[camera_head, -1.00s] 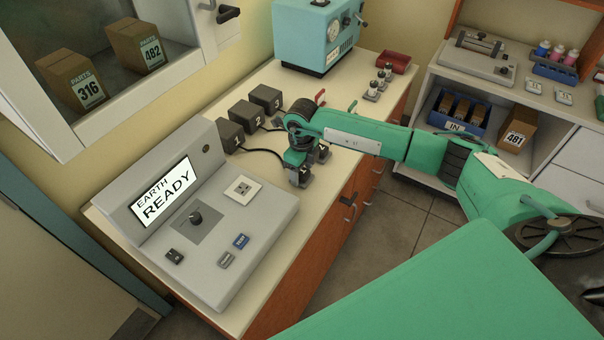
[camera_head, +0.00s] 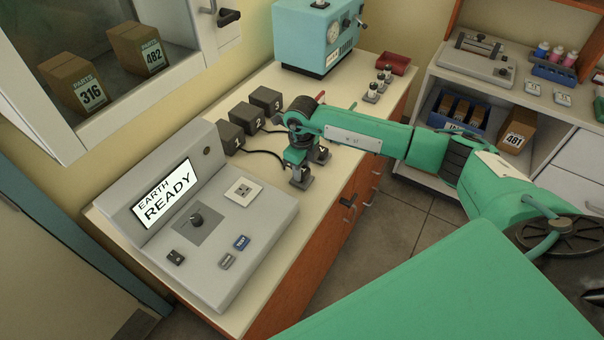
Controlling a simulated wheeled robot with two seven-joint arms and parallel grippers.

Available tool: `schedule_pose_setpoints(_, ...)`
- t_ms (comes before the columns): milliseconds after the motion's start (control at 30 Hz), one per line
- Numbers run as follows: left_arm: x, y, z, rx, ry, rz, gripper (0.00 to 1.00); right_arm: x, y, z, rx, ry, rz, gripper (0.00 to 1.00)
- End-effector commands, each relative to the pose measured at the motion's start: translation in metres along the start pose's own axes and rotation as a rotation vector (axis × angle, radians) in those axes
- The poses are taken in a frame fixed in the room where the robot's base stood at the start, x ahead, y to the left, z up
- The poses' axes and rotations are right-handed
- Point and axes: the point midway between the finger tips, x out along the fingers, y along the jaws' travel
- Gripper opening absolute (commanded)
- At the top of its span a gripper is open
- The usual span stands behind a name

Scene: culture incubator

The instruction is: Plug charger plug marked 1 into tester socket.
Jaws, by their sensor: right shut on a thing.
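The charger box marked 1 (camera_head: 231,138) stands on the counter behind the tester, and its black cable (camera_head: 262,152) runs right to my right gripper. My right gripper (camera_head: 298,174) points down over the counter, right of the tester. It is shut on a small dark plug (camera_head: 302,183) at the end of that cable; the plug's face and any mark are too small to read. The grey tester (camera_head: 262,220) has a square white socket (camera_head: 243,191) on its sloping top, empty and apart from the plug. Its screen (camera_head: 163,193) reads EARTH READY. My left gripper is out of view.
Charger boxes 2 (camera_head: 246,117) and 3 (camera_head: 266,100) stand behind box 1. My right forearm hides part of the counter beyond. A teal machine (camera_head: 314,38), small vials and a red tray (camera_head: 394,63) stand farther back. A glass-fronted cabinet overhangs at left.

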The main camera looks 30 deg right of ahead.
Motion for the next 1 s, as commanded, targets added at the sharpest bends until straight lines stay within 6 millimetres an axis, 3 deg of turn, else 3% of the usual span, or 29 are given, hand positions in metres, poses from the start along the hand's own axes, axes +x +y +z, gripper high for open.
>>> schedule_pose_setpoints(1000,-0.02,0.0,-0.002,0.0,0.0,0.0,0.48,-0.042,0.0,0.0,0.0,0.0,-0.001,0.0)
